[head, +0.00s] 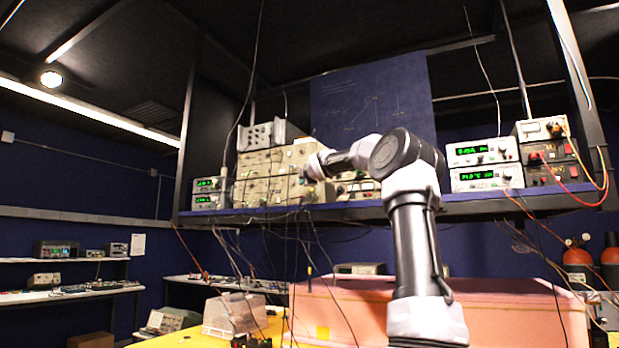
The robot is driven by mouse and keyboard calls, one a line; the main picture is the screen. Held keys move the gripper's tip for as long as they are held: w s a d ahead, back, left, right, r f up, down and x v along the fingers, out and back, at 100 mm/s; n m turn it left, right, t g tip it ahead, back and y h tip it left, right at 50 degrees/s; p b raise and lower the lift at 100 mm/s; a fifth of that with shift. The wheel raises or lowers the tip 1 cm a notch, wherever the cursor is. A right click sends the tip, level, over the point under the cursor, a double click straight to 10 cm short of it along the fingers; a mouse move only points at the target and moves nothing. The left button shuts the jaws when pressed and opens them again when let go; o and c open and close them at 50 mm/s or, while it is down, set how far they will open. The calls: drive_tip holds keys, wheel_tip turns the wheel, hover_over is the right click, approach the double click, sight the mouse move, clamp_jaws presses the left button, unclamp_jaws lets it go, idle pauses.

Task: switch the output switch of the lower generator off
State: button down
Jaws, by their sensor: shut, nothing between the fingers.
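My gripper (306,178) is at the end of my arm, in front of the stacked beige instruments (262,172) on the shelf. It is small and dark here; it is shut and empty, and I cannot tell whether it touches a panel. Two stacked white units with green displays stand right of my arm, the upper one (483,151) and the lower one (487,178). Another pair with green displays, upper (207,184) and lower (206,201), stands at the shelf's left end. I cannot tell which pair is the generators. No output switch can be made out at this size.
The blue shelf (400,210) carries all these instruments, with loose cables hanging below its edge. A meter unit and a red-and-black supply (553,174) with red leads stand at the right. Below are a pink foam block (500,300) and a clear plastic box (234,315).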

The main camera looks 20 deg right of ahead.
drive_tip(key=s+a, duration=0.1)
drive_tip(key=s, duration=0.9)
drive_tip(key=shift+a+f, duration=0.25)
drive_tip(key=shift+f, duration=0.05)
drive_tip(key=shift+a, duration=0.1)
idle(0.6)
